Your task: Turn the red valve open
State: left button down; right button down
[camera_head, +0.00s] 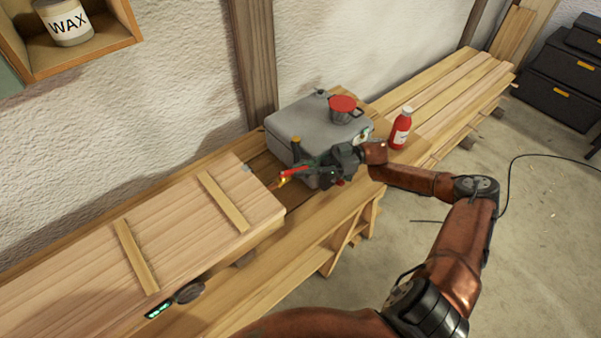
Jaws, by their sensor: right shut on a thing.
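A grey metal tank (305,122) stands on the wooden bench against the wall. The red valve lever (292,171) shows at the tank's front left, low down, with a yellow end pointing to the lower left. My right gripper (308,171) reaches in from the right across the tank's front. It is shut on the red valve lever, with its fingers around it. The gripper hides much of the valve's body and part of the tank's front. A small brass-coloured fitting (296,142) shows just above the fingers. My left gripper is not in view.
A red-capped pot (343,109) sits on the tank top. A red bottle (401,127) stands right of my right gripper. A slatted wooden panel (180,225) lies left of the tank. Planks (455,95) lie at the right. Black cases (560,75) stand on the open floor.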

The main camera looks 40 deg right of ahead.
jog(key=shift+d, duration=0.1)
dwell(0.3)
jog(key=c, duration=1.9)
grip_release()
jog(key=shift+c, duration=0.2)
jog(key=v, duration=1.2)
